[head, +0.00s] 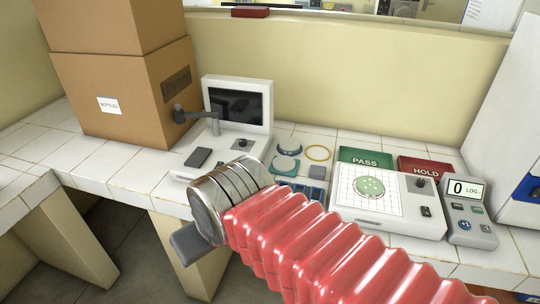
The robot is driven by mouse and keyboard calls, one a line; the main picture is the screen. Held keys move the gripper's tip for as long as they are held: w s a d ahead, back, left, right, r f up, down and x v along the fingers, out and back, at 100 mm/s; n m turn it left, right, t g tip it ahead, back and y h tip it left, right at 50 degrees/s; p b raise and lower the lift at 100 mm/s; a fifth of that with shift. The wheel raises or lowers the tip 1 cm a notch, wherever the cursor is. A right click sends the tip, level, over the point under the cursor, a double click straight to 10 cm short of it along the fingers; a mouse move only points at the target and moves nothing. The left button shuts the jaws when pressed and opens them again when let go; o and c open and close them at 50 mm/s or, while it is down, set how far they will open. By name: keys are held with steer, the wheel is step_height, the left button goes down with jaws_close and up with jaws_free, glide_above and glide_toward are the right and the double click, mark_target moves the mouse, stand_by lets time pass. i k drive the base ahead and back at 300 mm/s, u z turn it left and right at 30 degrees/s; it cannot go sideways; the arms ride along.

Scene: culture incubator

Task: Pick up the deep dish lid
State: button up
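Several small round items lie on the tiled bench behind my arm. One is a pale disc with a teal rim (286,164), another is a blue-grey ring-like disc (288,146) behind it, and a yellow ring (318,153) lies to their right. I cannot tell which of these is the deep dish lid. My red ribbed arm with its metal collar crosses the foreground. A grey part of my gripper (190,244) sticks out at lower left, in front of the bench edge and away from the discs. The fingertips are not clearly shown.
A screen unit (238,103) with a black-tipped arm stands left of the discs, beside stacked cardboard boxes (130,90). To the right are a green PASS tray (365,156), a red HOLD tray (425,167), a gridded device (410,218) bearing a green dish, and a counter (466,215).

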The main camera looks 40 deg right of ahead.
mark_target(281, 163)
steer(key=z, duration=0.25)
steer(key=i, duration=1)
steer(key=z, duration=0.5)
